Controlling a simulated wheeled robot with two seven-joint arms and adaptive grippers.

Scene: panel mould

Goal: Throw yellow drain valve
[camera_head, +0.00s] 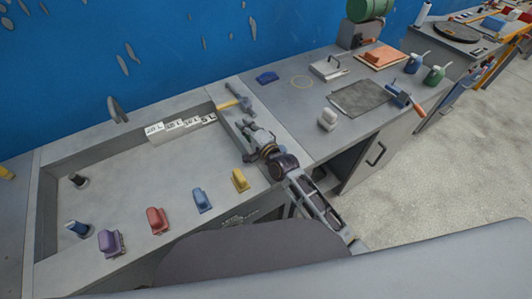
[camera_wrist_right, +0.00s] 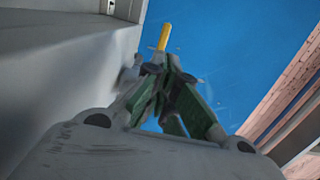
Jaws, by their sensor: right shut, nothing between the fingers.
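The yellow drain valve (camera_head: 240,180) is a small yellow handle on the front ledge of the grey basin (camera_head: 110,175). It is the rightmost in a row with a blue (camera_head: 202,200), a red (camera_head: 157,220) and a purple handle (camera_head: 109,242). My right gripper (camera_head: 246,125) is shut and empty above the basin's right rim, beyond and to the right of the yellow valve. In the right wrist view the gripper (camera_wrist_right: 165,63) has a yellow bar (camera_wrist_right: 164,37) beyond its fingertips, probably the handle of the yellow-handled tool (camera_head: 230,103). My left gripper is out of view.
The basin floor's middle is clear.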

